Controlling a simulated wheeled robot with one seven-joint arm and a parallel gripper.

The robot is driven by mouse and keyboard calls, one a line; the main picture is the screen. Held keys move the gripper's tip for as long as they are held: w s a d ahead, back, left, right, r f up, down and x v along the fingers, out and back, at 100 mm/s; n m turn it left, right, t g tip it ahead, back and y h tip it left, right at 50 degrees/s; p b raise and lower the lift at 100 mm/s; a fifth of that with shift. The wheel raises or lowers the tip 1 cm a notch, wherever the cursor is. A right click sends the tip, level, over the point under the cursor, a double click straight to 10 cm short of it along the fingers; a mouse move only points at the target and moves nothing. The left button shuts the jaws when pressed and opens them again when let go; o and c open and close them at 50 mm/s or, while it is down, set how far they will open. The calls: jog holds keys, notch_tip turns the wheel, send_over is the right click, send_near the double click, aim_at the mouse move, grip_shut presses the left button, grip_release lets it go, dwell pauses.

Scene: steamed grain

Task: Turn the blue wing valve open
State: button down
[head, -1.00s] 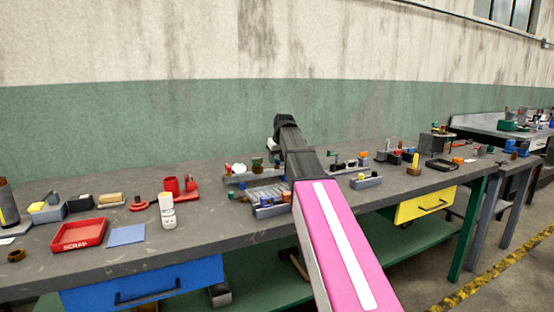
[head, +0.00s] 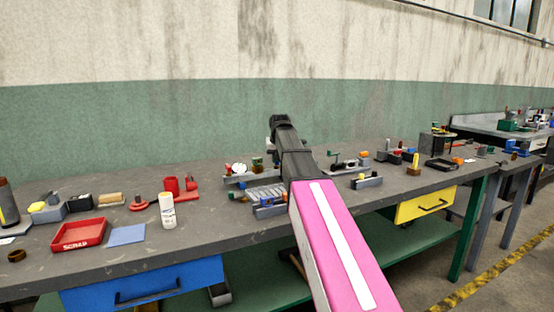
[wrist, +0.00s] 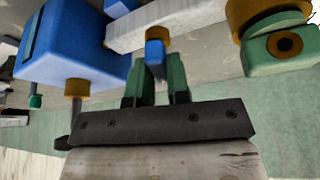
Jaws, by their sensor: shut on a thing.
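In the wrist view, the blue wing valve (wrist: 155,52) is a small blue piece below a brass collar, on a pale bar. My gripper (wrist: 155,66) has its two green fingers on either side of this blue piece and is shut on it. How far the wing is turned cannot be told. In the head view, my black wrist hides the fingers and the valve, over the back of the grey bench.
A large blue block (wrist: 72,42) with brass-collared stems is left of my fingers in the wrist view. A green part with a brass ring (wrist: 283,45) is to the right. The grey bench (head: 200,240) also carries a red scrap tray (head: 78,234) and a white bottle (head: 167,211).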

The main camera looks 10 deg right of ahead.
jog(key=m+h, duration=0.1)
jog(key=m, duration=0.2)
jog(key=m+g+h, duration=0.1)
jog(key=m, duration=0.3)
jog(key=shift+w+a+h, duration=0.1)
jog(key=shift+a+h, duration=0.05)
jog(key=shift+h, duration=0.25)
jog(key=m+g+h, duration=0.1)
jog(key=m, duration=0.3)
jog(key=shift+m, duration=0.3)
jog(key=shift+m+g, duration=0.7)
jog(key=shift+m, duration=0.8)
jog(key=c, duration=1.1)
grip_release()
